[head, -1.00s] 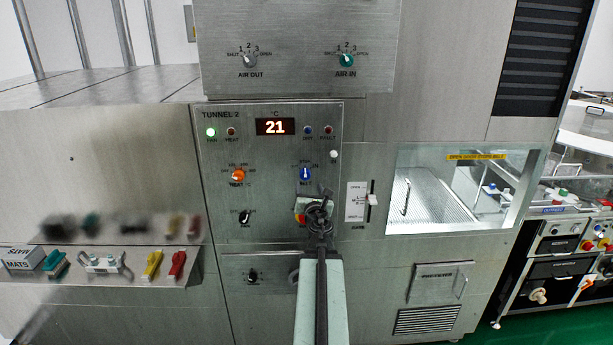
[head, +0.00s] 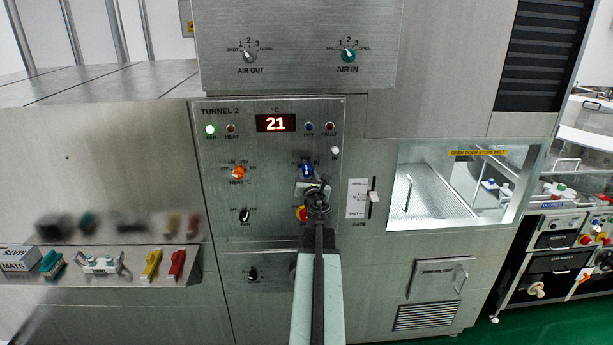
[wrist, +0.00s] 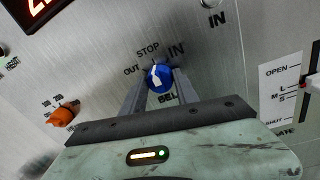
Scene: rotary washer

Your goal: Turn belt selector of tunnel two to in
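The belt selector is a blue knob (head: 307,170) with a white pointer line on the Tunnel 2 panel (head: 222,150). In the wrist view the knob (wrist: 158,79) sits among the labels OUT, STOP and IN, with its white line pointing up towards STOP. My gripper (head: 310,187) is just below the knob in the head view. In the wrist view my gripper (wrist: 160,82) has one finger on each side of the knob, close to it. The fingers are apart; whether they touch the knob is not clear. The BELT label is partly hidden by my gripper.
An orange heat knob (head: 238,172) is to the left and a black fan knob (head: 244,215) lower left. A red and yellow button (head: 302,214) is close beside my wrist. A gate slider (head: 373,197) is at the right. A white button (head: 335,150) is up right.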

